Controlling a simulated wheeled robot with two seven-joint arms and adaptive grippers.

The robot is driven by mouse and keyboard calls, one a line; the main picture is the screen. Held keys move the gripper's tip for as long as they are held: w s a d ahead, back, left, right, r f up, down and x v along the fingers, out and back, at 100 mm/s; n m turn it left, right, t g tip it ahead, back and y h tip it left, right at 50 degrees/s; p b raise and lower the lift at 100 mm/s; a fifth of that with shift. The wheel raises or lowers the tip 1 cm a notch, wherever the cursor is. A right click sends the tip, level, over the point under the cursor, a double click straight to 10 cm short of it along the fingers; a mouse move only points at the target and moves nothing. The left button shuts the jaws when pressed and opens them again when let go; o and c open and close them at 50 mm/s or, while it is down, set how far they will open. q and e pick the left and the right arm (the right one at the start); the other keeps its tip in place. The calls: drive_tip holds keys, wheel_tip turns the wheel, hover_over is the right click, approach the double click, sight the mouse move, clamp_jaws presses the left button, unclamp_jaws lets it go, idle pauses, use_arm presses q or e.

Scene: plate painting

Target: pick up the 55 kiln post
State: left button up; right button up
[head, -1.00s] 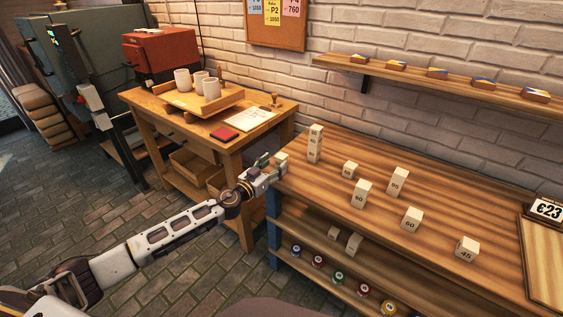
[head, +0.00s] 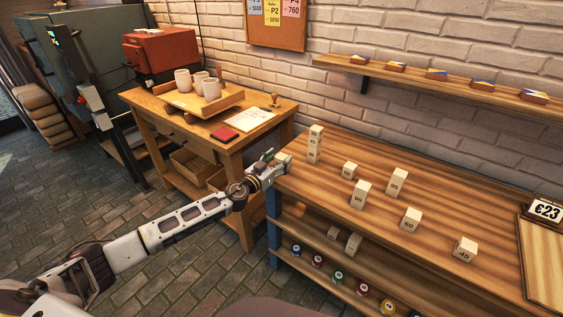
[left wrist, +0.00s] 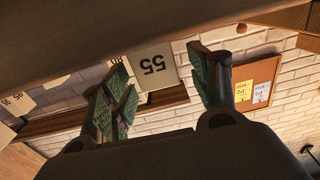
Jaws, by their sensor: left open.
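The 55 kiln post (left wrist: 153,68) is a pale block with a black 55, upside down in the left wrist view. It shows between the two green-padded fingers of my left gripper (left wrist: 160,85), with gaps to both sides. The gripper is open. In the head view my left gripper (head: 272,165) is at the left end of the workbench (head: 330,230), about at top height. A pale block (head: 284,158) shows at its fingertips; its label cannot be read there. My right gripper is out of view.
Several numbered posts stand farther right, among them a 60 (head: 410,219), a 45 (head: 465,250) and a two-high stack (head: 315,143). A wooden side table (head: 150,105) with mugs and a clipboard is behind the arm. A wall shelf (head: 450,85) runs above the bench.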

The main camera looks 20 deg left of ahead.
use_arm(q)
drive_tip(key=shift+x, duration=1)
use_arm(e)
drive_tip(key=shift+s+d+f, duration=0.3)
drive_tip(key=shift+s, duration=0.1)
use_arm(q)
drive_tip(key=c, duration=1.2)
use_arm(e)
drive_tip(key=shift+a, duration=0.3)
use_arm(q)
drive_tip(key=shift+r, duration=0.15)
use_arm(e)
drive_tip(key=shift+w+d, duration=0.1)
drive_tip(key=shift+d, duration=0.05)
